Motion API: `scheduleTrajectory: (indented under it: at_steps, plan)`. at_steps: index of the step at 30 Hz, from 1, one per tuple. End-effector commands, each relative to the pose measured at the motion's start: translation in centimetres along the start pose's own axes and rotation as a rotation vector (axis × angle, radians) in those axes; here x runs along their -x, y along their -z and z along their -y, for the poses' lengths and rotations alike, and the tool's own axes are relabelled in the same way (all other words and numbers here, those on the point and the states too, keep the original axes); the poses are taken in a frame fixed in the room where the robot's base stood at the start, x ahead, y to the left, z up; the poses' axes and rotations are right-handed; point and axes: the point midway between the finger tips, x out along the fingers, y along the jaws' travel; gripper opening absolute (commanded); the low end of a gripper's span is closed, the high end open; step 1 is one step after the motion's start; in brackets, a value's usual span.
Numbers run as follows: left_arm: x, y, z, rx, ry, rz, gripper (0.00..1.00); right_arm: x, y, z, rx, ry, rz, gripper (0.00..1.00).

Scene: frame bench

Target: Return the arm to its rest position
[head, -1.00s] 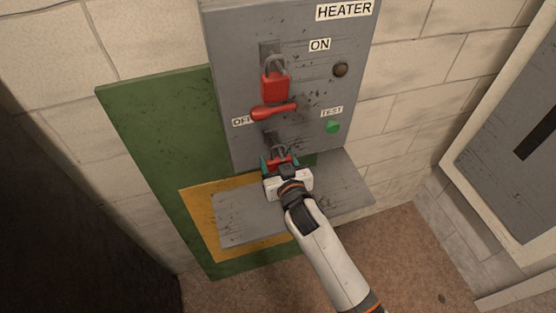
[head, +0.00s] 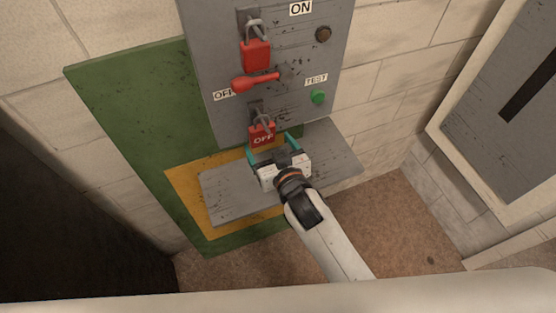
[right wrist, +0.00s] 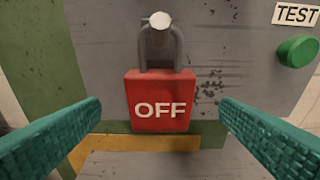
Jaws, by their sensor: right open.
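My right gripper (head: 272,151) is open in front of the lower part of the grey heater panel (head: 225,117). Its two teal fingers stand apart, one on each side of a red padlock marked OFF (head: 262,134), with nothing gripped. In the right wrist view the padlock (right wrist: 160,103) hangs by its shackle from a peg, between and beyond the open fingers, with gaps on both sides. A second red padlock (head: 256,56) hangs higher on the panel. The red lever (head: 254,81) lies between the two padlocks, its round end near the OFF label. My left gripper is not in view.
A grey shelf (head: 225,200) juts out under the panel, below my right gripper. A framed grey panel (head: 490,120) stands at right. Open floor (head: 385,225) lies between.

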Motion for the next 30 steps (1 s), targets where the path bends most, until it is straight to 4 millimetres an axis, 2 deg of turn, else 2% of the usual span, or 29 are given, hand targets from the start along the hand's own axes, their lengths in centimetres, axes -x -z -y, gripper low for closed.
scheduleTrajectory:
  at_steps: [3,9,17,20,23,26,30]
  plan:
    - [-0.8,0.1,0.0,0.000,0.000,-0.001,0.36,2.5,0.4,0.0,0.000,0.000,-0.003,0.85]
    - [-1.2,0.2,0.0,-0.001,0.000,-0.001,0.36,5.2,0.3,0.0,0.001,0.000,-0.004,0.85]
    - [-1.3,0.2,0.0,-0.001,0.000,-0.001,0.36,5.9,0.1,0.0,0.001,0.001,-0.004,0.85]
    - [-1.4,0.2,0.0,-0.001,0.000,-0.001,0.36,5.7,0.9,0.1,0.004,0.001,-0.017,0.85]
    - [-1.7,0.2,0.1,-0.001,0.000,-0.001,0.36,5.0,3.9,0.2,0.015,0.000,-0.066,0.85]
    - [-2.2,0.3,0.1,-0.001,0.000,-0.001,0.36,4.0,9.2,0.6,0.034,-0.002,-0.157,0.85]
    - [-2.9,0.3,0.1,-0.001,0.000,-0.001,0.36,3.6,18.6,1.7,0.054,-0.003,-0.315,0.85]
